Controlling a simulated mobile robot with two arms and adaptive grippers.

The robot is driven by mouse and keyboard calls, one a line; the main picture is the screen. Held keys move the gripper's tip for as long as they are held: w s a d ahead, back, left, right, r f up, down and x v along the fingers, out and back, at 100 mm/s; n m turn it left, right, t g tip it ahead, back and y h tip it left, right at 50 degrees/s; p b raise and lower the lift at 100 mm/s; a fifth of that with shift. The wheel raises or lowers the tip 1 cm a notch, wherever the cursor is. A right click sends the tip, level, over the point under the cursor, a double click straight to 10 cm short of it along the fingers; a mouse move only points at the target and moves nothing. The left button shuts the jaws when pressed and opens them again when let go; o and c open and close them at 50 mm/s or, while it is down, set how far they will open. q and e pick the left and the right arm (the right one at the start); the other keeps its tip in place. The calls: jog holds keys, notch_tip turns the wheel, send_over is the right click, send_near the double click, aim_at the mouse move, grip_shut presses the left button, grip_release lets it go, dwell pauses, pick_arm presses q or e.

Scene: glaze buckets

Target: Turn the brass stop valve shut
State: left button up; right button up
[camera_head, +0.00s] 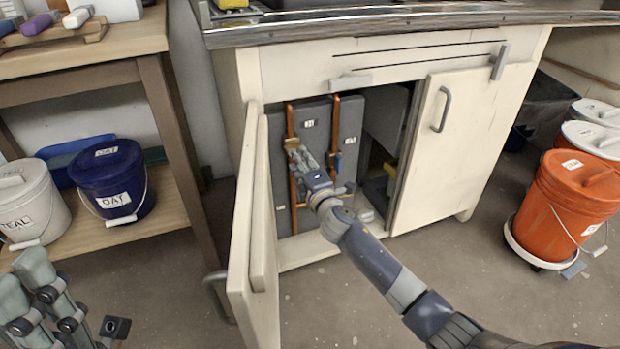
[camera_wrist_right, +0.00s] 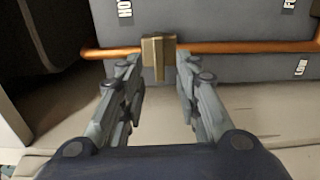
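The brass stop valve (camera_wrist_right: 158,50) sits on a copper pipe inside the open cabinet. In the right wrist view the pipe runs crosswise and the valve's short lever points down, between my fingertips. In the head view the valve (camera_head: 292,143) is on the left upright copper pipe, partly hidden by my gripper. My right gripper (camera_head: 301,156) reaches into the cabinet. It is open in the wrist view (camera_wrist_right: 158,68), with a finger on each side of the lever and no clear contact. My left gripper (camera_head: 20,278) is at the lower left, partly cut off, its fingers apart and empty.
The cabinet's left door (camera_head: 252,240) stands open beside my right arm; the right door (camera_head: 445,140) is closed. A second copper pipe (camera_head: 334,125) with a blue-handled valve is to the right. Buckets stand on the left shelf and an orange bucket (camera_head: 570,195) at right.

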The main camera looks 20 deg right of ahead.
jog(key=s, duration=0.8)
jog(key=shift+d, duration=0.15)
